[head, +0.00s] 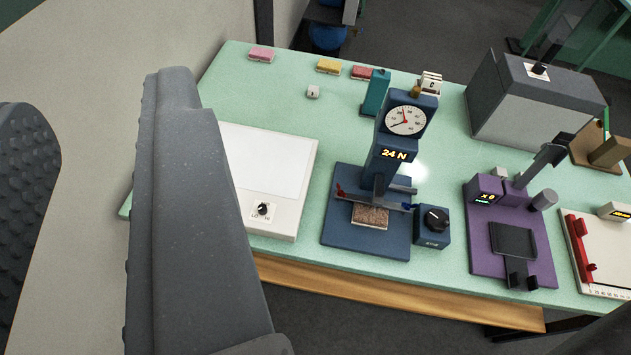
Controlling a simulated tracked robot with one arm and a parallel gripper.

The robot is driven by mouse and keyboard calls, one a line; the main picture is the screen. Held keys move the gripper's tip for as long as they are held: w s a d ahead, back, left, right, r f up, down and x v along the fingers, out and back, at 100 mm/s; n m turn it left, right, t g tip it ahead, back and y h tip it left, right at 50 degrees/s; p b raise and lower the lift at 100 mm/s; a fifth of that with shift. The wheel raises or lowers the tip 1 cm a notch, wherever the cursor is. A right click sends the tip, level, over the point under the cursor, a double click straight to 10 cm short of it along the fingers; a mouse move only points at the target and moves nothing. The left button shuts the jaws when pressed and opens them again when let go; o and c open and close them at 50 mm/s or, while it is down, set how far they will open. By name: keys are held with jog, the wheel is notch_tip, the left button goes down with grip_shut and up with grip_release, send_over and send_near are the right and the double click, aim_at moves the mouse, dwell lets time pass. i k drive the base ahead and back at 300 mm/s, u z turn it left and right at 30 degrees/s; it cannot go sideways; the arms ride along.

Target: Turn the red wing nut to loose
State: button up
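The red wing nut (341,192) is small and sits at the left end of the clamp bar on the blue tester (334,235). The tester has a round dial and a display reading 24 N. A blue wing nut (408,206) sits at the bar's right end. A brown tufted sample (370,216) lies under the bar. Whether the red nut is tight or loose is too small to tell. My gripper (100,95) is large in the left foreground. Its two grey fingers stand apart with only a beige surface between them. It is apart from the red nut.
A white lightbox (266,165) with a knob lies left of the tester. A blue knob box (432,227) stands close at its right, then a purple stand (486,262) and a grey box (530,105). Coloured blocks lie at the mint table's (225,85) back edge.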

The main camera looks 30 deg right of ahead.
aim_at(342, 195)
jog(key=u, duration=0.1)
jog(key=i, duration=1)
jog(key=z, duration=0.1)
